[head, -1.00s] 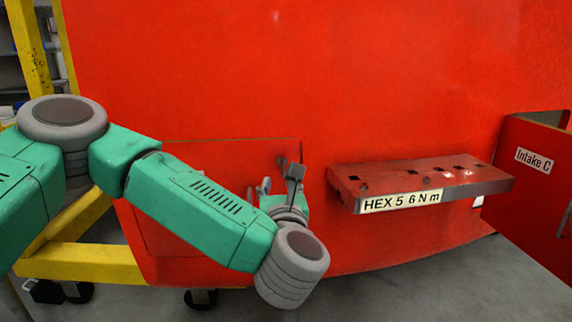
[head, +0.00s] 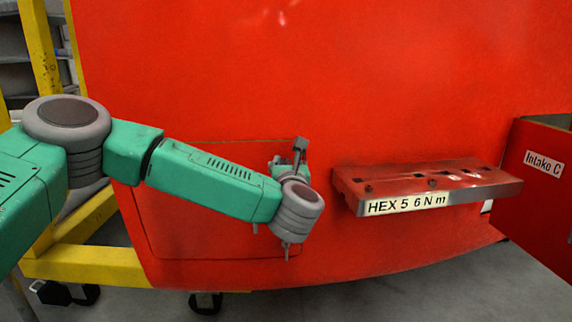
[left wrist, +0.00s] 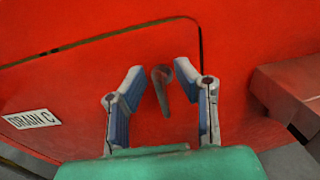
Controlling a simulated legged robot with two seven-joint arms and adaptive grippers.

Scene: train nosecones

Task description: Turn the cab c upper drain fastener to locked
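The drain panel (head: 185,225) is a red hatch outlined by a dark seam, with a "DRAIN C" label (left wrist: 32,119) in the left wrist view. A grey fastener handle (left wrist: 163,88) stands near the panel's corner in that view, its lower end tilted slightly right. My left gripper (left wrist: 158,71) is open, its two fingers on either side of the handle with gaps showing. In the head view my left gripper (head: 290,158) is at the panel's upper right corner, and my wrist hides the fastener. I cannot tell the depth between fingers and handle. My right gripper is not in view.
A red shelf (head: 425,178) labelled "HEX 5 6 N m" juts out right of my left gripper. An open "Intake C" door (head: 537,185) is at the far right. A yellow frame (head: 85,264) stands at the left. A small grey piece (head: 286,250) shows below my wrist.

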